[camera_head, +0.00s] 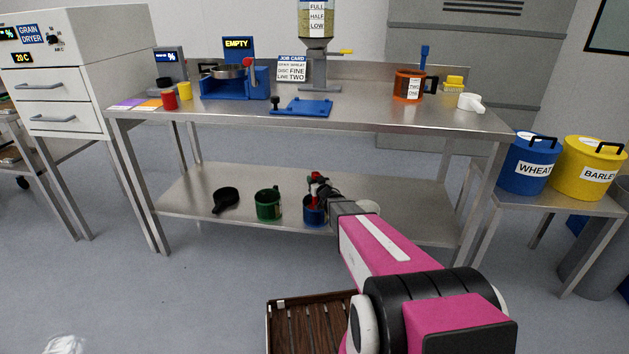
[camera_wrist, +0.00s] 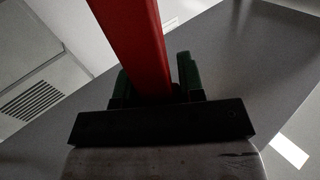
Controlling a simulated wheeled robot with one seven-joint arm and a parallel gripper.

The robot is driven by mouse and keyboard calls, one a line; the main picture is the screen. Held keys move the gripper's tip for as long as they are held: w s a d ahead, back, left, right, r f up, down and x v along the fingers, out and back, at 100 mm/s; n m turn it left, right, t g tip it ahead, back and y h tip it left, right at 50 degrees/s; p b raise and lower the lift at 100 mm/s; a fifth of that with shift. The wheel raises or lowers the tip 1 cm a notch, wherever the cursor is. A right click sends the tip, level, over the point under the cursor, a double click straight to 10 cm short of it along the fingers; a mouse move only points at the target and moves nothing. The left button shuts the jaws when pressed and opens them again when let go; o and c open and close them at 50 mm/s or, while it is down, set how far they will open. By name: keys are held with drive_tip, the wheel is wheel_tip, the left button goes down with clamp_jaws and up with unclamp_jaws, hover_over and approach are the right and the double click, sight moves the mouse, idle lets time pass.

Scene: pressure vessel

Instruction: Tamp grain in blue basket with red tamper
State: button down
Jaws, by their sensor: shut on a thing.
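The blue basket (camera_head: 314,215) stands on the lower shelf of the steel bench, just left of the end of my arm. My gripper (camera_head: 322,188) is at the basket's top, shut on the red tamper (camera_head: 313,177). In the wrist view the tamper's red shaft (camera_wrist: 135,40) runs between the dark green fingers of my gripper (camera_wrist: 157,80). The tamper's lower end is hidden, so I cannot tell whether it touches grain. The grain inside the basket is not visible.
A green basket (camera_head: 268,205) and a black scoop (camera_head: 226,200) stand left of the blue basket. The bench top (camera_head: 225,113) lies above the shelf. The shelf's right part is clear.

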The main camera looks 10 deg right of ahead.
drive_tip(key=shift+w+d+f, duration=0.1)
drive_tip(key=shift+w+f, duration=0.1)
drive_tip(key=shift+f, duration=0.5)
drive_tip(key=shift+s+f, duration=0.2)
drive_tip(key=shift+f, duration=0.8)
drive_tip(key=shift+r, duration=0.2)
drive_tip(key=shift+r, duration=1.45)
